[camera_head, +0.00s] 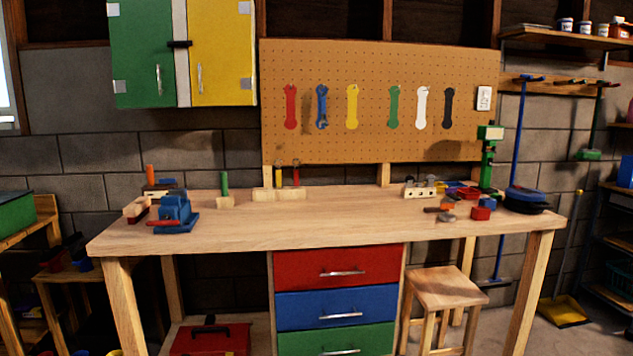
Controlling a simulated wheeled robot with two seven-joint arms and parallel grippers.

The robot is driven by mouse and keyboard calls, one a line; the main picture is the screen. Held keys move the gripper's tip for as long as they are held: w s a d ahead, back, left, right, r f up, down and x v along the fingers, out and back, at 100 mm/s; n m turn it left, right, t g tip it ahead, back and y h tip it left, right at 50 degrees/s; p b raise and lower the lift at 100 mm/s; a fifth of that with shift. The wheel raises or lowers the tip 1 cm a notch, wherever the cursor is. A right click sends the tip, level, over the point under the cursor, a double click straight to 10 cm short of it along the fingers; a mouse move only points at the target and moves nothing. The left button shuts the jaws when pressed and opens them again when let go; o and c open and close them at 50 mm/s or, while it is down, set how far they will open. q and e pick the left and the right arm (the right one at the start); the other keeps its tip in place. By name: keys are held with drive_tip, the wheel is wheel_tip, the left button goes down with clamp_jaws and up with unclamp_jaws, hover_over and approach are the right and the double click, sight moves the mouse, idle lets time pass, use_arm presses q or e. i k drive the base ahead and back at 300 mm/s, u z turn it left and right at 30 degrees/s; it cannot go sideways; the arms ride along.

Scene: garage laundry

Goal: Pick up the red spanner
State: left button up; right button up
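A red spanner shape (291,106) is at the left end of a row of spanner shapes on the brown pegboard (400,65). It is upright and looks flat. I cannot tell whether it is a hanging spanner or a painted outline. The blue spanner (322,106) beside it looks thicker and casts a shadow. Yellow, green, white and black shapes continue to the right. Several small red items, including a red box (480,213), lie at the bench's right end, too small to tell if one is a spanner. Neither of my grippers is in view.
The wooden workbench (300,228) stands below the pegboard, its middle front clear. A blue vise (175,213) sits at its left, a wooden block (290,194) at the back. A stool (443,288) stands under the right side, beside red, blue and green drawers (337,305).

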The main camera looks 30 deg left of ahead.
sight(295, 171)
drive_tip(key=z, duration=0.5)
drive_tip(key=i, duration=1.8)
drive_tip(key=u, duration=1)
